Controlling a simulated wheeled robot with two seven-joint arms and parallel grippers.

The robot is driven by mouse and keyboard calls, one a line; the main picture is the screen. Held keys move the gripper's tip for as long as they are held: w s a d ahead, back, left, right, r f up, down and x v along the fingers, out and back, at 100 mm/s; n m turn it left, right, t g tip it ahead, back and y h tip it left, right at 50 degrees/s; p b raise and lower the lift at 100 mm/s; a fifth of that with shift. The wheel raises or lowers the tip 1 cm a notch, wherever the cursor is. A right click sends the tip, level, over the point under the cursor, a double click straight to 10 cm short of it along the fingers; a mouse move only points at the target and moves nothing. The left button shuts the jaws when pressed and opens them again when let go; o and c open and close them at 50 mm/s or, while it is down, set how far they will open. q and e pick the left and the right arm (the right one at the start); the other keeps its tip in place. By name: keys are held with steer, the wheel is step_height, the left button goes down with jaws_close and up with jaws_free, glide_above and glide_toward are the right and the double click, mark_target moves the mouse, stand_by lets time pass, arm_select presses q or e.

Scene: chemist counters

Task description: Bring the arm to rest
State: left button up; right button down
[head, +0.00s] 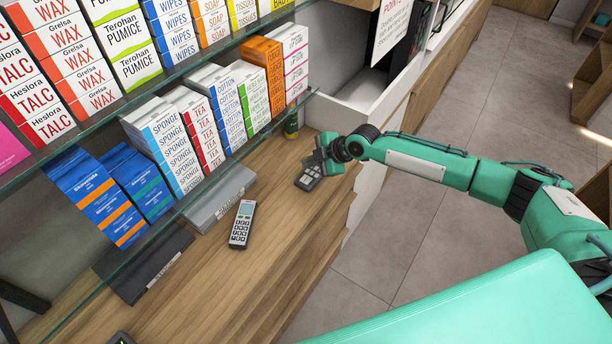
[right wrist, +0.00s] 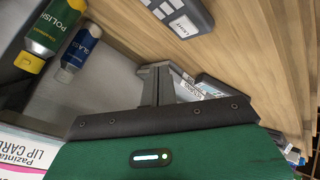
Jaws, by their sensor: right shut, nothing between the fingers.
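My right arm (head: 420,160) is green and reaches in from the right side of the head view, stretched out over the counter's edge. My right gripper (head: 322,154) is shut and empty, close above the far part of the wooden counter. Its closed fingers also show in the right wrist view (right wrist: 163,84). A dark grey keypad device (head: 309,177) lies on the counter just below the gripper in the head view. Whether the fingers touch it cannot be told. The left gripper is not in view.
A grey handset (head: 242,224) lies on the wooden counter (head: 280,235). A glass shelf full of boxes (head: 165,145) stands along the left. Green and blue bottles (right wrist: 78,50) are near the gripper in the right wrist view. The tiled floor (head: 410,240) right of the counter is clear.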

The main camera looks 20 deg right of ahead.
steer(key=shift+r, duration=0.9)
